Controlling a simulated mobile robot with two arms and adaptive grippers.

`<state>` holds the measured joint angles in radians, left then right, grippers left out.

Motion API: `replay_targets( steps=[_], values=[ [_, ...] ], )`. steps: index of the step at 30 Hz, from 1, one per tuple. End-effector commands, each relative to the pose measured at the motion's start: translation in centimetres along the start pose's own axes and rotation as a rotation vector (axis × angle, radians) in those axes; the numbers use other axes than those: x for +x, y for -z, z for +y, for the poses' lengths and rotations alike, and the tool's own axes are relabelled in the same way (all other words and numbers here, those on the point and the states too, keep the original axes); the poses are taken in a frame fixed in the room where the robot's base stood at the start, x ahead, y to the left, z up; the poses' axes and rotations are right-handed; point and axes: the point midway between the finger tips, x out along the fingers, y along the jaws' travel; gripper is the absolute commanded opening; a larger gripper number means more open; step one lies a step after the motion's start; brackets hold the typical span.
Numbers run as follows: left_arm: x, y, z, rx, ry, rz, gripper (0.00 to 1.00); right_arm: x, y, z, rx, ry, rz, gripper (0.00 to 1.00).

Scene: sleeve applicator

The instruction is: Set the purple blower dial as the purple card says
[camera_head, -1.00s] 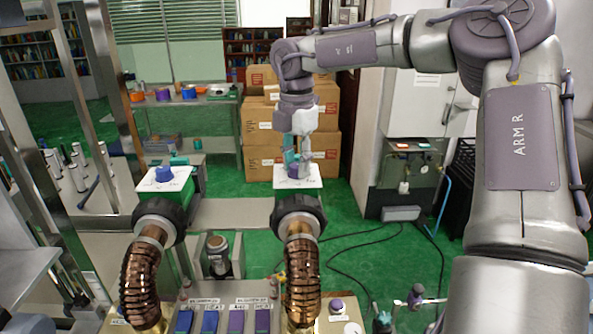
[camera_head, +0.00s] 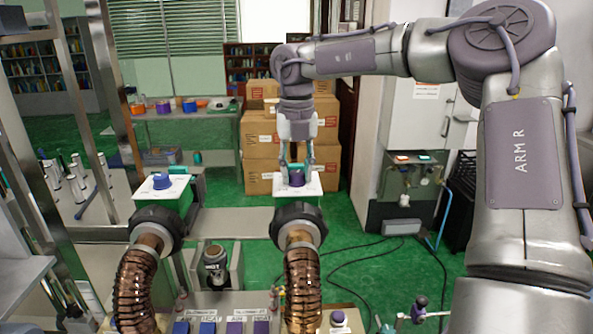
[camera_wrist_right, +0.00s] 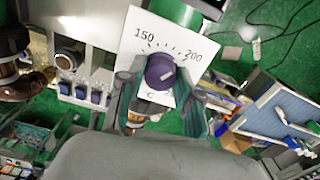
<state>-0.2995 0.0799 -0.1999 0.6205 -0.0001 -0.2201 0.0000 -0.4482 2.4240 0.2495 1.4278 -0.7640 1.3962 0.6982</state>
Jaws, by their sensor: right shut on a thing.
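The purple dial (camera_head: 296,179) sits on the white plate (camera_head: 312,188) on top of the right blower. In the right wrist view the purple dial (camera_wrist_right: 160,72) carries a short white mark that points toward the upper right of the picture. The plate (camera_wrist_right: 180,30) there reads 150, 200 and C around tick marks. My right gripper (camera_head: 296,170) points down and is shut on the purple dial, one finger on each side; its fingers (camera_wrist_right: 160,88) also show in the wrist view. I cannot make out a purple card. My left gripper is out of view.
A second blower with a blue dial (camera_head: 161,181) stands to the left. Copper-coloured hoses (camera_head: 303,285) run below both blowers. A panel with blue and purple switches (camera_head: 235,328) lies at the front. Cardboard boxes (camera_head: 262,150) stand behind.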

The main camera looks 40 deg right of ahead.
Motion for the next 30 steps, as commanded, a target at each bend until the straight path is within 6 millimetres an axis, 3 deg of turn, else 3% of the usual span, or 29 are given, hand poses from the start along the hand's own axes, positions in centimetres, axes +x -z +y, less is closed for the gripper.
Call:
replay_targets(
  steps=[30],
  values=[
    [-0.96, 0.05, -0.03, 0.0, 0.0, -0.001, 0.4, -0.23, -0.14, -0.06, -0.899, 0.0, -0.006, 0.0]
  ],
)
